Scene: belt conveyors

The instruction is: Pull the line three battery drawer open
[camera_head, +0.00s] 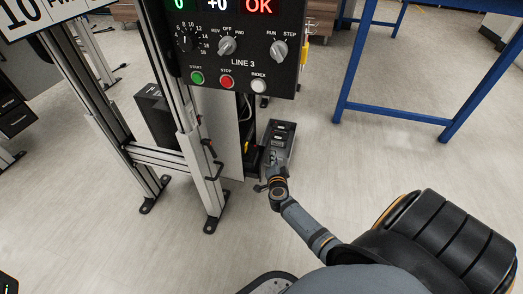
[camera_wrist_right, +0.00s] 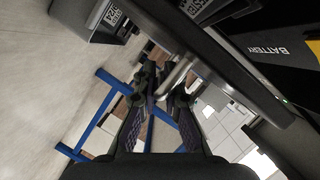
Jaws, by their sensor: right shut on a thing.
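The LINE 3 control panel (camera_head: 240,45) is at the top of the head view. Below it, beside the metal post, is a grey box-like part (camera_head: 291,150) with a dark top and small labels; I cannot tell from here how far the drawer is out. My right gripper (camera_head: 270,183) is low, at the near end of this part. In the wrist view, my right gripper's fingers (camera_wrist_right: 161,88) are closed around a silver bar handle (camera_wrist_right: 179,77) on a long dark drawer front (camera_wrist_right: 205,55). Behind that front is a black surface marked BATTERY (camera_wrist_right: 268,36). My left gripper is not in view.
A metal frame post (camera_head: 203,165) with black feet stands left of my right gripper. A blue table frame (camera_head: 395,113) stands at the upper right. A black box (camera_head: 157,115) is behind the frame. Open floor (camera_head: 375,165) lies to the right.

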